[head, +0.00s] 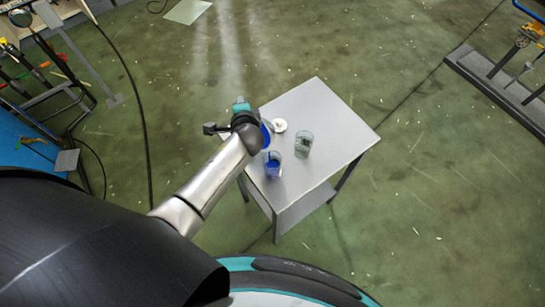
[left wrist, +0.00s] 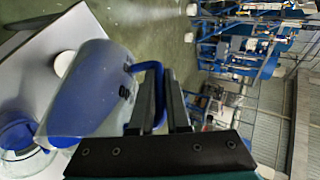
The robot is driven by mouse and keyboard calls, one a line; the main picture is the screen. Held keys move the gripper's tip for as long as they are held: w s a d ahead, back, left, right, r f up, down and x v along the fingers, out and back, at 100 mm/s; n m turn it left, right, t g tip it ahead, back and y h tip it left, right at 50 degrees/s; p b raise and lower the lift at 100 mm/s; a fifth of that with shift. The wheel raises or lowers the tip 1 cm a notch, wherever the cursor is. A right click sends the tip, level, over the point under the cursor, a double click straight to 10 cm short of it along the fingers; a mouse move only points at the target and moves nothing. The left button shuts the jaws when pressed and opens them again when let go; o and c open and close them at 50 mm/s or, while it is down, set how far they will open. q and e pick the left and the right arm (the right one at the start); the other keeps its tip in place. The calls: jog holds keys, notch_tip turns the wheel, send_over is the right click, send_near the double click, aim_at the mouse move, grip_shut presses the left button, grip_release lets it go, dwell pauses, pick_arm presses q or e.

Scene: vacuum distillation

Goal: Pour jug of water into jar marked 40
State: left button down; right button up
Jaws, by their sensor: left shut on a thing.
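The jug (left wrist: 85,88) is pale and translucent with a blue handle (left wrist: 152,75). In the left wrist view my left gripper (left wrist: 160,100) is shut on that handle. In the head view the jug (head: 266,136) shows as a blue patch beside my left wrist, mostly hidden by it. A glass jar with blue inside (head: 272,168) stands close by on the table, and it also shows at the left wrist view's lower left (left wrist: 18,135), close to the jug. A second, clear jar (head: 303,146) stands to its right. Whether water flows cannot be told.
A small grey table (head: 335,135) holds the jars. A white round piece (head: 279,125) lies behind them. The table's right side is clear. Shelving with tools (head: 60,90) is at the upper left, and a dark rack (head: 490,85) at the right. Green floor surrounds the table.

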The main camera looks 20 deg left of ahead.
pick_arm(q)
jog(key=shift+d+r+b, duration=0.2)
jog(key=shift+r+b, duration=0.1)
dwell(1.1)
jog(key=a+p, duration=0.1)
jog(key=p, duration=0.1)
jog(key=w+f+g+h+p, duration=0.1)
jog(key=p, duration=0.1)
jog(key=shift+w+a+f+n, duration=0.1)
jog(key=shift+a+n, duration=0.2)
jog(key=shift+a, duration=0.1)
jog(key=shift+a+f+g+h, duration=0.15)
jog(key=shift+f+g+h, duration=0.35)
jog(key=shift+f, duration=0.05)
jog(key=shift+w, duration=0.1)
